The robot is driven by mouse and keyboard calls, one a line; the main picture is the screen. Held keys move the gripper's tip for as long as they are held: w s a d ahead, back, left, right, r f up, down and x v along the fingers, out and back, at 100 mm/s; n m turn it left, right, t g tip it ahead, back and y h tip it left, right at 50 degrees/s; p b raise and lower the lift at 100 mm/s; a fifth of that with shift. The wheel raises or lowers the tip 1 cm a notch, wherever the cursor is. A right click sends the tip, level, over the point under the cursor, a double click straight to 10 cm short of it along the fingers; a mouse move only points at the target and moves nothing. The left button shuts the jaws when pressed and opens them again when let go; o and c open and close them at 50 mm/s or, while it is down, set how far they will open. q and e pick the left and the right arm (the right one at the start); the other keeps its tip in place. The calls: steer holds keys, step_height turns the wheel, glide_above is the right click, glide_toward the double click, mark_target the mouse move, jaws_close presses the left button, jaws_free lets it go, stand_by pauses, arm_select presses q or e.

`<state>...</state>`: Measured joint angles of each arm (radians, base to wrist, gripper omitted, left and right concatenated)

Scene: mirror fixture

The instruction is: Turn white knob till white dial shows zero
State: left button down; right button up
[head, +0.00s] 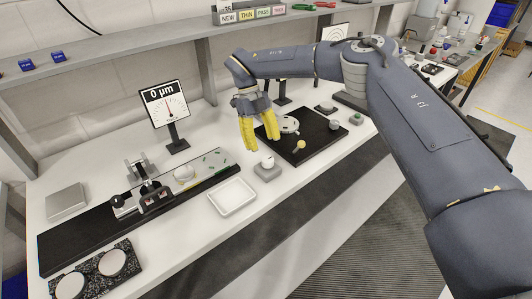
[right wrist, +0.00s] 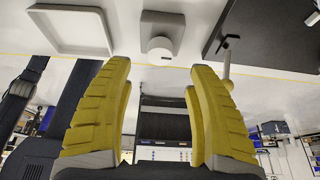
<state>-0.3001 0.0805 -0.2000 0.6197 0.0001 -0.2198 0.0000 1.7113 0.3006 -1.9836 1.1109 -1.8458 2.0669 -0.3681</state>
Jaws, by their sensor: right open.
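The white knob (head: 268,162) sits on a small grey block on the white bench, in front of the right gripper. In the right wrist view the knob (right wrist: 160,46) shows beyond the fingertips, between them, with a gap. The white dial (head: 165,103) stands on a dark post at the back left; it reads "0 µm" and its red needle points roughly straight up, tilted slightly left. My right gripper (head: 259,134) is open and empty, its yellow fingers pointing down, above and behind the knob; its fingers (right wrist: 160,72) also show in the wrist view. My left gripper is out of view.
A white tray (head: 233,197) lies left of the knob. A black board (head: 318,148) with small parts is to the right. A long black base with an optical fixture (head: 150,193) is at left. A shelf (head: 130,47) runs behind. Another dial (head: 335,31) is partly hidden by my arm.

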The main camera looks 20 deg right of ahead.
steer(key=shift+v, duration=2.5)
